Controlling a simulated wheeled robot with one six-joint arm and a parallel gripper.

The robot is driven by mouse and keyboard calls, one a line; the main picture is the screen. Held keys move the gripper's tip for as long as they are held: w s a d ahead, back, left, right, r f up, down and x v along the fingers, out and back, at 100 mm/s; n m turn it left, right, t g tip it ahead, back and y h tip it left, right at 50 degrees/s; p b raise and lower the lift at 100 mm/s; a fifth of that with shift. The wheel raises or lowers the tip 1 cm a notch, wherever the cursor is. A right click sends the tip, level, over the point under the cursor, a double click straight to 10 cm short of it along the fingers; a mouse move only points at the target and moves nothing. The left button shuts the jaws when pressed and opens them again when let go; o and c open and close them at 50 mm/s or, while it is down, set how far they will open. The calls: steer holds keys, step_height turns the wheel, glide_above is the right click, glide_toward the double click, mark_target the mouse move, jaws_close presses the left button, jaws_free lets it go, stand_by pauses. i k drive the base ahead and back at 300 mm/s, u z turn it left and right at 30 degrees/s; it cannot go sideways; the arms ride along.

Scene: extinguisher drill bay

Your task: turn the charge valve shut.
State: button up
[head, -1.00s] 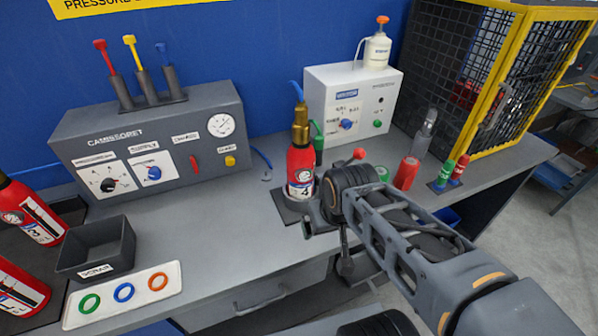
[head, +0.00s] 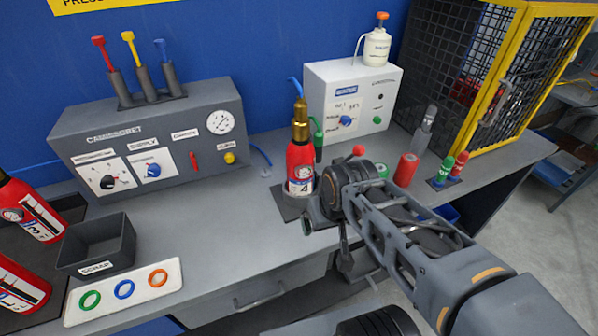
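The grey charging panel (head: 150,140) stands at the back left of the bench. It carries a small red lever (head: 194,161) under a label that seems to read "CHARGE"; the lever looks roughly upright. A round white gauge (head: 220,121) is to its right, and a blue knob (head: 153,170) to its left. The red extinguisher marked 4 (head: 299,165) stands upright in a dark holder, with a brass fitting and blue hose on top. My gripper (head: 312,218) is low beside the extinguisher's right side, well right of the lever. My wrist hides most of the fingers, so their opening is unclear.
A white box (head: 350,105) with a bottle on top stands behind the extinguisher. A red-knobbed lever (head: 359,150) rises just behind my wrist. A dark scrap bin (head: 97,245) and ring tray (head: 124,290) are at left. The bench between bin and extinguisher is clear.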

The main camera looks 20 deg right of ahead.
mark_target(192, 156)
steer(key=z, duration=2.25)
steer(key=k, duration=1.3)
steer(key=u, duration=2.15)
steer(key=i, duration=0.5)
steer(key=z, duration=0.05)
